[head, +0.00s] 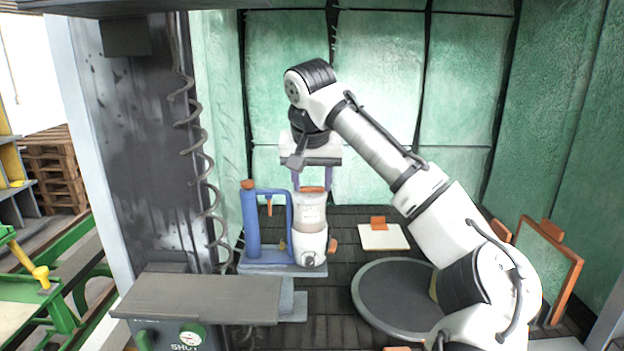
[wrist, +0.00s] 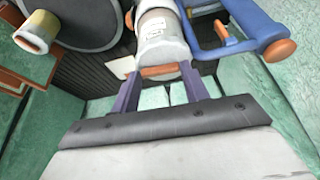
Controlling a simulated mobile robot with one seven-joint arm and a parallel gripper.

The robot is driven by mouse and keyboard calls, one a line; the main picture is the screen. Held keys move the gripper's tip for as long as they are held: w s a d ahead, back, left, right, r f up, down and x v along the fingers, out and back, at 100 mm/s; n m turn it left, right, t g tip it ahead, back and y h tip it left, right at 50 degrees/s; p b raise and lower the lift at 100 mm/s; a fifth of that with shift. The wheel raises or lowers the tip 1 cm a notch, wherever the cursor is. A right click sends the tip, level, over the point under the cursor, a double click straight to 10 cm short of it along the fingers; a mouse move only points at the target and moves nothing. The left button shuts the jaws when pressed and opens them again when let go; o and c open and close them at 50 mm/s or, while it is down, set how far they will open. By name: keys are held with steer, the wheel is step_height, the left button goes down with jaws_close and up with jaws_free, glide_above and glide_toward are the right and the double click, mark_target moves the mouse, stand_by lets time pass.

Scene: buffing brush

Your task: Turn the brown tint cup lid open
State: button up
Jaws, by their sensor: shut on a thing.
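The tint cup (head: 312,212) is a pale, labelled cylinder standing upright on a white base with a dark dial. Its brown-orange lid (head: 312,189) is at the top. My gripper (head: 312,186) points down from above, with its two purple fingers on either side of the lid. In the wrist view the lid (wrist: 160,71) lies between the fingertips of my gripper (wrist: 161,76), which are shut on it. The cup body (wrist: 160,45) extends beyond it. The lid appears seated on the cup; whether it has turned I cannot tell.
A blue handle frame (head: 251,220) with orange caps stands close left of the cup. An orange knob (head: 333,245) sticks out at the base's right. A round grey plate (head: 395,298) and a white board (head: 383,237) lie to the right. A grey shelf (head: 200,297) is in front.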

steer(key=shift+n+y, duration=0.3)
steer(key=shift+n, duration=0.3)
stand_by(1.0)
steer(key=o, duration=1)
steer(key=b+v, duration=0.1)
steer(key=v, duration=1.2)
steer(key=shift+r+b, duration=0.3)
steer(key=shift+r, duration=0.1)
steer(key=shift+s, duration=0.1)
